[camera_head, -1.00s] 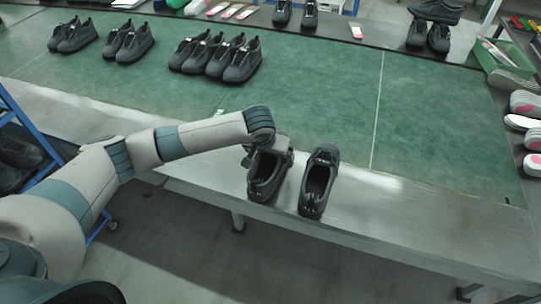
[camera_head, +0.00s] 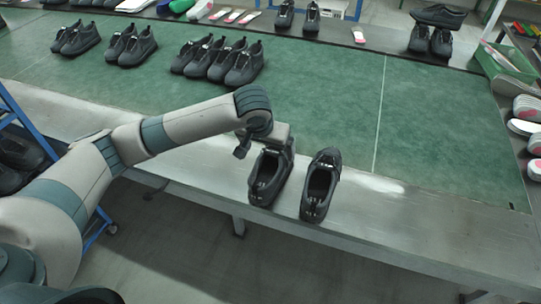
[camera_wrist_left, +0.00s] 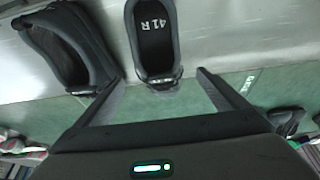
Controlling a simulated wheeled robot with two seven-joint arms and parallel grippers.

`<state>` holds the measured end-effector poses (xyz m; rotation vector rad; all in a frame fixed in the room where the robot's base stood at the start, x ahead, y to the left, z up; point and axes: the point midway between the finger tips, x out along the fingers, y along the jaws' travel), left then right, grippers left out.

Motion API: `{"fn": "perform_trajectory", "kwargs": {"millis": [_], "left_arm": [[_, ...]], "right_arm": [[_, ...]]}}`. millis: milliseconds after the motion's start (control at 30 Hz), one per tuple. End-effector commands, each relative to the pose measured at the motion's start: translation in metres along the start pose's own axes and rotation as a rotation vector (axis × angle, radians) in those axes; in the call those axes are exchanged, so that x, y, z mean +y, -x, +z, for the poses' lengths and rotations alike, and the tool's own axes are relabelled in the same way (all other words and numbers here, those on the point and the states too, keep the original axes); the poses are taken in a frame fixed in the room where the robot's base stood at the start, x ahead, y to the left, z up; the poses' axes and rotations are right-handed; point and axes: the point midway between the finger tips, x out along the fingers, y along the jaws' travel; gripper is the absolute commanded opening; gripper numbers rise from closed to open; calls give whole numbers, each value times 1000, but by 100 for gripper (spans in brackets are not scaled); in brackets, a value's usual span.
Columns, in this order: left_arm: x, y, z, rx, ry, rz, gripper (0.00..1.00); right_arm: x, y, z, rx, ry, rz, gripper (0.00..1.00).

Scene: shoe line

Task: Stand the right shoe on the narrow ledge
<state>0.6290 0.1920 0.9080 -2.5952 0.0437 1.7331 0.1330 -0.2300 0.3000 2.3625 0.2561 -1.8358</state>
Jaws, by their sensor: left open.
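The black right shoe (camera_head: 262,196), its insole marked "41 R" in the left wrist view (camera_wrist_left: 154,60), stands upright on the narrow grey metal ledge (camera_head: 400,222). A second black shoe (camera_head: 312,206) stands beside it to the right in the head view; it also shows at the upper left of the left wrist view (camera_wrist_left: 62,45). My left gripper (camera_head: 266,146) is open at the far end of the right shoe. In the left wrist view, its fingertips (camera_wrist_left: 160,80) are spread to either side of that end, apart from it. My right gripper is out of view.
Beyond the ledge lies a green mat (camera_head: 330,110), mostly clear. Several black shoes (camera_head: 215,62) stand on its far left. A green bin (camera_head: 505,62) and several soles (camera_head: 527,108) are at the right. The ledge right of the shoes is free.

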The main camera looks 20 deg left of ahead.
Motion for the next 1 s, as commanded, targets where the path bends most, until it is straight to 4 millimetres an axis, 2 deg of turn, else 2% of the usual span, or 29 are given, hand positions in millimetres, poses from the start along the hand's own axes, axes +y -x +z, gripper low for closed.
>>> {"fn": "perform_trajectory", "kwargs": {"millis": [100,300,1000], "left_arm": [[0,16,0,2,-1,1,93],[0,30,0,0,0,0,93],[0,31,0,-1,0,0,93]], "right_arm": [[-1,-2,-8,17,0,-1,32],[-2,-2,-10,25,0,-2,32],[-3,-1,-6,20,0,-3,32]]}}
